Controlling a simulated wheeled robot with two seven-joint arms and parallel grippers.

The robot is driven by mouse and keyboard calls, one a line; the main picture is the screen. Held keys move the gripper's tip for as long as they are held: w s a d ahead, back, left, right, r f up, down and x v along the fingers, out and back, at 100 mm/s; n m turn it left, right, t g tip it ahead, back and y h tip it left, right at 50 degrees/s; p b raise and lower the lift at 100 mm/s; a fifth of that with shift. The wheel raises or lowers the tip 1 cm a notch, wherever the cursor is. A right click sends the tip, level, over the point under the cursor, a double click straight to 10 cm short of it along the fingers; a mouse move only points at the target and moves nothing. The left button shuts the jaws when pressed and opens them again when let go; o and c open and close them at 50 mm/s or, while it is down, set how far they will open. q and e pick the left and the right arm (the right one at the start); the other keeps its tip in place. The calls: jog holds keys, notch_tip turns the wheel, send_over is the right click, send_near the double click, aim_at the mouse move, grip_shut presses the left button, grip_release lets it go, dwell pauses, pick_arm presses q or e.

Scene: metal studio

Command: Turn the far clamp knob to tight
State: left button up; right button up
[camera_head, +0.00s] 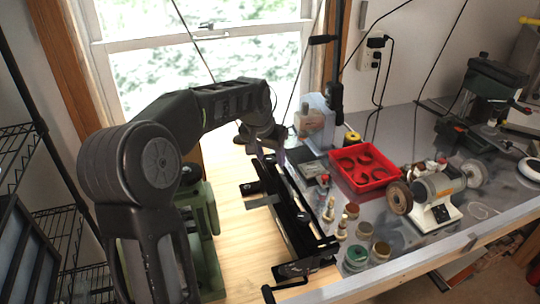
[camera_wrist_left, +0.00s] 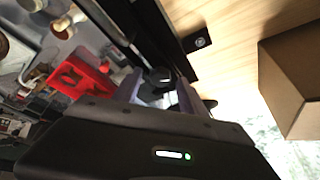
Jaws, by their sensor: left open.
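A long black clamp fixture (camera_head: 292,205) lies on the wooden bench top, running from near to far. My left gripper (camera_head: 266,152) is over its far end, with its fingers pointing down. In the left wrist view a round black knob (camera_wrist_left: 160,76) with a small light mark lies between the open fingers (camera_wrist_left: 158,90) of that gripper. I cannot tell whether the fingers touch it. In the head view the gripper mostly hides this far knob. Another dark clamp part (camera_head: 296,268) is at the fixture's near end. My right gripper is not in view.
A red tray (camera_head: 362,167) with dark rings stands right of the fixture. A bench grinder (camera_head: 436,190) and several small jars and brass pieces are nearer. A green machine (camera_head: 200,212) stands left, partly behind my arm. Bare wood (camera_head: 240,245) lies between.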

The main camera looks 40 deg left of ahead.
pick_arm(q)
jog(key=shift+r, duration=0.1)
jog(key=b+v, duration=0.1)
jog(key=v, duration=0.6)
jog(key=shift+r, duration=0.35)
jog(key=shift+s+f, duration=0.1)
jog(key=shift+s, duration=0.05)
